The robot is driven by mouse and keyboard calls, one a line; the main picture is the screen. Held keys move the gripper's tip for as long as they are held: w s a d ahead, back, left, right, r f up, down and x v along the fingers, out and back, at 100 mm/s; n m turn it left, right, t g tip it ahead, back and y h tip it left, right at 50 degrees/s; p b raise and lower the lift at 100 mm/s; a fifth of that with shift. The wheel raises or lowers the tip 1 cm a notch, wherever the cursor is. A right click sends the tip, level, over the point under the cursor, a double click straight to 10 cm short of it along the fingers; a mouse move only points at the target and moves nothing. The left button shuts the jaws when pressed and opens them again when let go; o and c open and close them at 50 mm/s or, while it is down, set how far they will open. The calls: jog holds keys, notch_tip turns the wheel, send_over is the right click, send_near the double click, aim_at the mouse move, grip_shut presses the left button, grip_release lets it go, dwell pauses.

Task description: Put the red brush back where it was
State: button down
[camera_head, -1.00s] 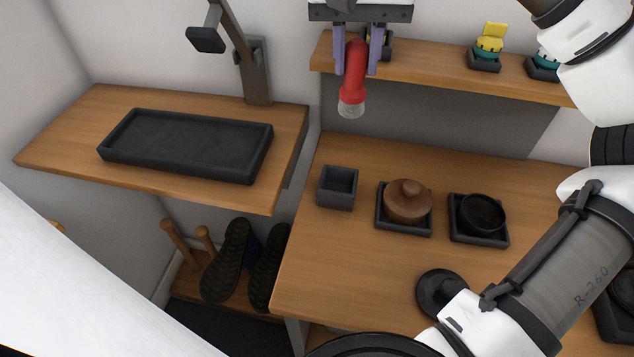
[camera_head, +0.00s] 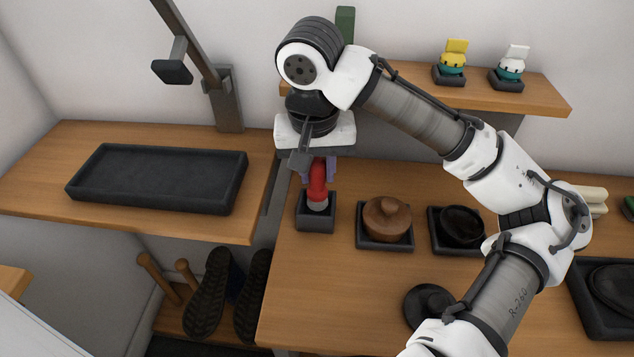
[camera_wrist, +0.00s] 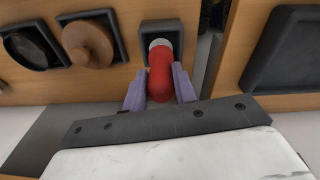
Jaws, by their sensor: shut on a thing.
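The red brush (camera_head: 318,184) has a red handle and a pale bristle end that points down. My gripper (camera_head: 318,172) is shut on its handle, with purple fingers on both sides. The bristle end is at the small dark square holder (camera_head: 315,222) on the bench, over or inside its opening; I cannot tell how deep. In the wrist view the red brush (camera_wrist: 165,75) is between the fingers of my gripper (camera_wrist: 160,88), its pale end within the outline of the square holder (camera_wrist: 148,28).
A long dark tray (camera_head: 158,205) is on the left shelf. Yellow (camera_head: 453,60) and white-teal brushes (camera_head: 512,66) stand on the upper shelf.

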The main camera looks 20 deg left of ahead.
aim_at(317, 189)
jog(key=shift+f, duration=1.9)
jog(key=shift+f, duration=0.15)
jog(key=c, duration=1.1)
grip_release()
jog(key=r, duration=0.4)
jog(key=s+r, duration=0.1)
jog(key=r, duration=0.7)
jog(key=shift+s+r, duration=0.15)
jog(key=shift+s, duration=0.05)
